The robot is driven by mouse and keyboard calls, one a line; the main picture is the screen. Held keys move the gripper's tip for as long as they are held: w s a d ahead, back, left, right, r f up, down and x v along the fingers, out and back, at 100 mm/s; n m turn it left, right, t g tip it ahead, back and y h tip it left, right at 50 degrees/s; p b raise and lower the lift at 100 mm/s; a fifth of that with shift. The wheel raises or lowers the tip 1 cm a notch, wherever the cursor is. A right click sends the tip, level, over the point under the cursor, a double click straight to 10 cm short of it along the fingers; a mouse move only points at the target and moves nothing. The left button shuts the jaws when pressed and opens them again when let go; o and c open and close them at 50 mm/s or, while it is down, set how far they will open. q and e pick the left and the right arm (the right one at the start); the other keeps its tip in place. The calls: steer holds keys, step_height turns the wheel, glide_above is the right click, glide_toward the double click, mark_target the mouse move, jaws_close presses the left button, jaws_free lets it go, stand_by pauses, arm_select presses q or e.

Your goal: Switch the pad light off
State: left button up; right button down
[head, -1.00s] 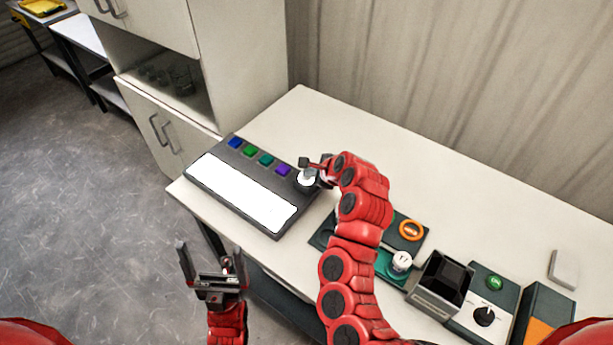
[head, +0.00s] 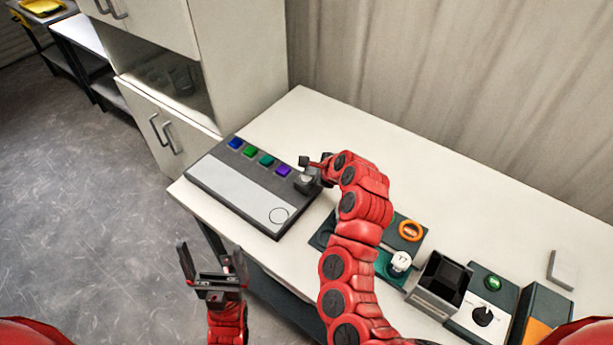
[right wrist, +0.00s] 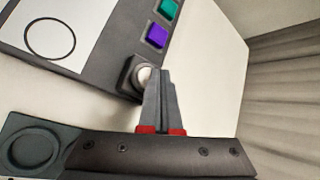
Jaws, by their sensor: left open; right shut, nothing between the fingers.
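The light pad (head: 238,191) is a dark box on the table with a grey, unlit panel marked with a circle near its right end. A row of blue, green, teal and purple buttons (head: 259,157) runs along its back edge. A round pale knob (right wrist: 143,76) sits in a dark square mount at the pad's corner. My right gripper (head: 304,163) is shut and empty, its tips at the knob; the right wrist view shows the closed fingers (right wrist: 157,75) overlapping the knob's edge. I cannot tell whether they touch. My left gripper (head: 211,262) is open and empty, in front of the table.
Right of my right arm are a green tray with an orange ring (head: 411,230) and a white numbered piece (head: 400,262), a dark open box (head: 440,284) and a dial box (head: 482,314). A cabinet (head: 239,62) stands behind left. The table's back strip is clear.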

mark_target(310, 179)
step_height(310, 179, up, 6)
steer(key=p, duration=0.3)
steer(key=shift+p, duration=0.3)
steer(key=shift+f, duration=0.15)
